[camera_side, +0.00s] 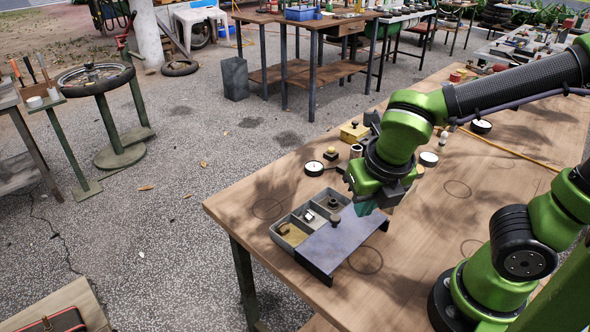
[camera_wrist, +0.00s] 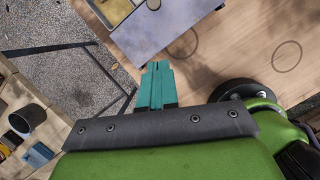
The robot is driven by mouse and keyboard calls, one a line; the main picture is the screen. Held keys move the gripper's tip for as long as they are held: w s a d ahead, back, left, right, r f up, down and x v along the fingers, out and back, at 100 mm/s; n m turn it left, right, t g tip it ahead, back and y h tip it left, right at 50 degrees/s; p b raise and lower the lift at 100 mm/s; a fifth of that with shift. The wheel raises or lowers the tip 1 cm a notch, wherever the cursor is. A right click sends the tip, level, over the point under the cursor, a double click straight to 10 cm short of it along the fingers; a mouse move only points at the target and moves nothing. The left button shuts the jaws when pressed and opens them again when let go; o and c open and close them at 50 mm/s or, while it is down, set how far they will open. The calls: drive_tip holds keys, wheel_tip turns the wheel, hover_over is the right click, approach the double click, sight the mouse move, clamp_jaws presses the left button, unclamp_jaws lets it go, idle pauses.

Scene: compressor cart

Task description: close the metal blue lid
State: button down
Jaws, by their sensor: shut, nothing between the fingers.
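The metal blue lid (camera_side: 345,240) is a flat blue-grey plate with turned-down edges and a small dark knob near its left edge. It lies beside and partly against the grey compartment tray (camera_side: 283,241), whose compartments show open with small parts inside. In the wrist view the lid (camera_wrist: 180,22) fills the top centre, and a corner of the tray (camera_wrist: 113,12) shows to its left. My gripper (camera_side: 365,208) has teal fingers pressed together, at the lid's far right side. In the wrist view my fingertips (camera_wrist: 158,66) are just below the lid's edge; contact cannot be told.
The wooden table (camera_side: 420,270) has free room right of the lid. A round gauge (camera_side: 314,168), a yellow block (camera_side: 354,132) and small parts stand behind the tray. The table's left edge is close to the tray.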

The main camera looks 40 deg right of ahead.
approach(337, 230)
drive_tip(key=s+f, duration=0.1)
drive_tip(key=s+a+f, duration=0.1)
drive_tip(key=f, duration=0.1)
drive_tip(key=shift+s+a+f, duration=0.1)
drive_tip(key=shift+s, duration=0.3)
drive_tip(key=w, duration=0.1)
drive_tip(key=w+d, duration=0.1)
drive_tip(key=w, duration=0.1)
drive_tip(key=shift+d+f, duration=0.15)
drive_tip(key=shift+f, duration=0.2)
drive_tip(key=shift+w+d+f, duration=0.1)
drive_tip(key=shift+w+d, duration=0.1)
drive_tip(key=shift+w, duration=0.2)
